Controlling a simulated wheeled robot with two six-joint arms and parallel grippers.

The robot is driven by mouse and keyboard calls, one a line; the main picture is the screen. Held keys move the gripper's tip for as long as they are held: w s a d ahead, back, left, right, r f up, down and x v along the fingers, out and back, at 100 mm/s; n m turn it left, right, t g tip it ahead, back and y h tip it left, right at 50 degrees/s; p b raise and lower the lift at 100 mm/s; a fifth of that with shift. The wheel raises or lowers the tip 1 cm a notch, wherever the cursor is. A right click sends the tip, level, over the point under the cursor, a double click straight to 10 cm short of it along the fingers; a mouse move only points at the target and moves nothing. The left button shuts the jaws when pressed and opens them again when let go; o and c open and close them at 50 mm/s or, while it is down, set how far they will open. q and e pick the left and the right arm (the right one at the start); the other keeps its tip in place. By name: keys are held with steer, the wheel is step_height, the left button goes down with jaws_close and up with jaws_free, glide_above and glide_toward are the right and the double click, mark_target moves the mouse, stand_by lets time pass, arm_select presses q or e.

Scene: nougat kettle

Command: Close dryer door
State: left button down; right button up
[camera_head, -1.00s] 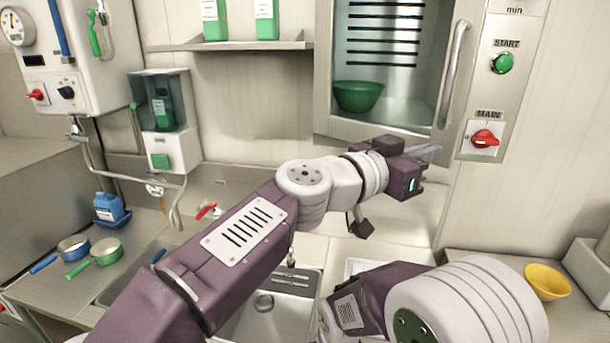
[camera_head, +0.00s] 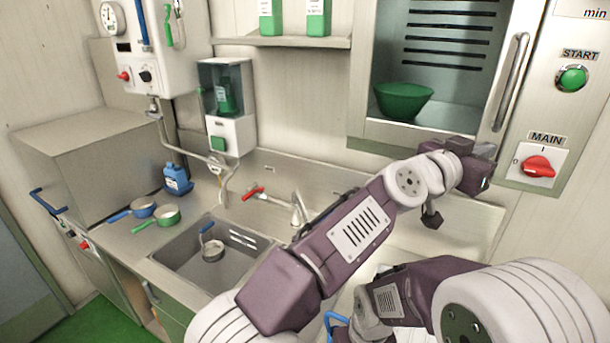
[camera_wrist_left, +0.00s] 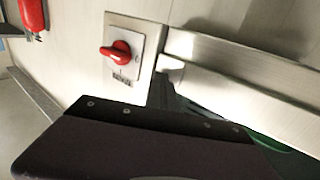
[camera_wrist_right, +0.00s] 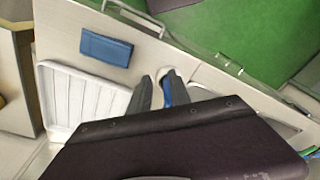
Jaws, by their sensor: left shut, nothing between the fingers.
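The dryer (camera_head: 362,100) is the steel wall cabinet at the upper right. Its door has a vertical bar handle (camera_head: 512,80) at the right, beside the control panel. A green bowl (camera_head: 403,100) shows inside; I cannot tell how far the door stands ajar. My left gripper (camera_head: 488,152) is shut and empty near the door's lower right corner; contact is unclear. In the left wrist view, steel edges (camera_wrist_left: 245,62) lie just beyond the fingers. My right gripper (camera_wrist_right: 158,92) is open low over the counter, its fingers hidden in the head view.
The panel carries a green START button (camera_head: 571,78) and a red MAIN switch (camera_head: 538,166), close to my left gripper. A blue object (camera_wrist_right: 107,50) lies near my right gripper.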

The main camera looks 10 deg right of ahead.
arm_select(q)
steer(key=shift+w+r, duration=0.1)
steer(key=shift+r, duration=0.2)
stand_by(0.4)
steer(key=shift+a, duration=0.1)
